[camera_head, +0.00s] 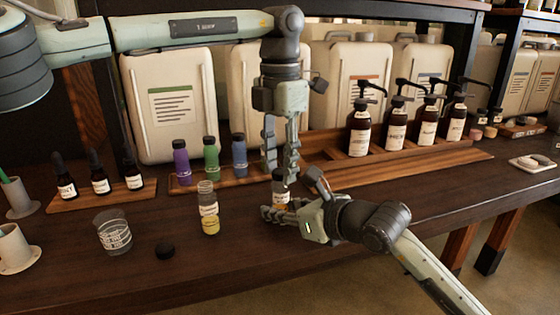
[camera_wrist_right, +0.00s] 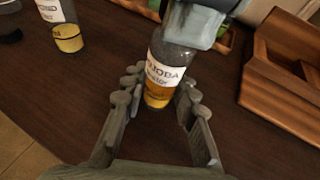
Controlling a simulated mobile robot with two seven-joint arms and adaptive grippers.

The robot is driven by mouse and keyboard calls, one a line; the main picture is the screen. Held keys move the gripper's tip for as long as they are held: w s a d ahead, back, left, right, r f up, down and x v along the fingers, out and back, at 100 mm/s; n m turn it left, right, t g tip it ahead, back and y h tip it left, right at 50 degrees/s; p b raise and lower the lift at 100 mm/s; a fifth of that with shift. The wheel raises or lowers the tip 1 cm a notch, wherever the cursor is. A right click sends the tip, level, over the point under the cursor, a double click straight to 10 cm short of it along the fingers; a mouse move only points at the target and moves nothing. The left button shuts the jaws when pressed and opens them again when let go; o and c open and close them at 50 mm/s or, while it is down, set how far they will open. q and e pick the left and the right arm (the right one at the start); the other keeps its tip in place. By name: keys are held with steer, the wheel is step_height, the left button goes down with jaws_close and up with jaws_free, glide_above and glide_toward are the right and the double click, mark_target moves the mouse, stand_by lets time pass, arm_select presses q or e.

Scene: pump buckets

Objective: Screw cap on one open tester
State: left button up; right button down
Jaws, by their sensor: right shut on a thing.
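A clear tester bottle (camera_head: 280,188) with amber liquid and a white label stands upright on the table, a dark cap (camera_head: 278,174) at its top. My right gripper (camera_head: 278,212) is shut on this bottle from the side; in the right wrist view the bottle (camera_wrist_right: 158,92) sits between the fingers (camera_wrist_right: 155,100). My left gripper (camera_head: 281,172) points straight down over it, fingers close around the cap. In the right wrist view my left gripper (camera_wrist_right: 205,20) hides the bottle's top, so how the cap sits cannot be told. Another tester (camera_head: 209,212) stands open, with yellow liquid.
A loose black cap (camera_head: 165,251) and a glass beaker (camera_head: 113,232) are on the table at left. Capped purple (camera_head: 181,164), green (camera_head: 211,160) and blue (camera_head: 239,156) bottles stand behind. Dropper bottles (camera_head: 100,178) are left; several pump bottles (camera_head: 395,130) stand back right.

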arm_select(q)
jaws_close()
steer(key=shift+o, duration=2.4)
jaws_free()
step_height(320, 180, up, 12)
arm_select(e)
steer(key=c, duration=1.1)
jaws_free()
